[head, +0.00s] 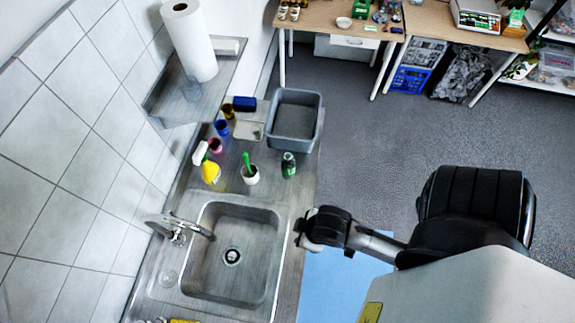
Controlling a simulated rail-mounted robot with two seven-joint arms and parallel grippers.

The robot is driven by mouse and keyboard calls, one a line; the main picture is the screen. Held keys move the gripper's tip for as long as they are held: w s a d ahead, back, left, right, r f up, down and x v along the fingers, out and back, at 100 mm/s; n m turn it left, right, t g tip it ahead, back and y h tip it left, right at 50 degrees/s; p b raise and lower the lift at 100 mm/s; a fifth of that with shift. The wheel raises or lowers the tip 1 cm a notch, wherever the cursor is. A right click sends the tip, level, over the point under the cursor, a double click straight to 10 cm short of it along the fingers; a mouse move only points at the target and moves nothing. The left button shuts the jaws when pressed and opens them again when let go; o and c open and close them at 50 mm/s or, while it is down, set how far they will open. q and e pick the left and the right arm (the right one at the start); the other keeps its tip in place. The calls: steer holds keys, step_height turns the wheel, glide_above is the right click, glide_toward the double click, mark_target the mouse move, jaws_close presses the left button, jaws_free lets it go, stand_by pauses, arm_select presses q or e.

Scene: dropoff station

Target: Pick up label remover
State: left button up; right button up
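I cannot tell for certain which item is the label remover. Candidates on the steel sink counter are a yellow spray bottle with a white and green head (210,171), a small dark green bottle (289,165), and a yellow item (184,321) cut off by the bottom edge. My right gripper (300,234) comes in from the right and hangs near the right edge of the sink (263,212), apart from these items. Nothing shows in it, and its fingers are too small to read. My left gripper is not in view.
A white cup with a green brush (250,175), coloured cups (222,127) and a grey tub (295,118) stand on the counter. The faucet (180,227) rises left of the basin. A paper towel roll (189,42) stands on a shelf.

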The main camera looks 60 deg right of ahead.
steer(key=shift+a, duration=0.2)
steer(key=o, duration=0.7)
steer(key=shift+o, duration=1)
steer(key=shift+d, duration=0.15)
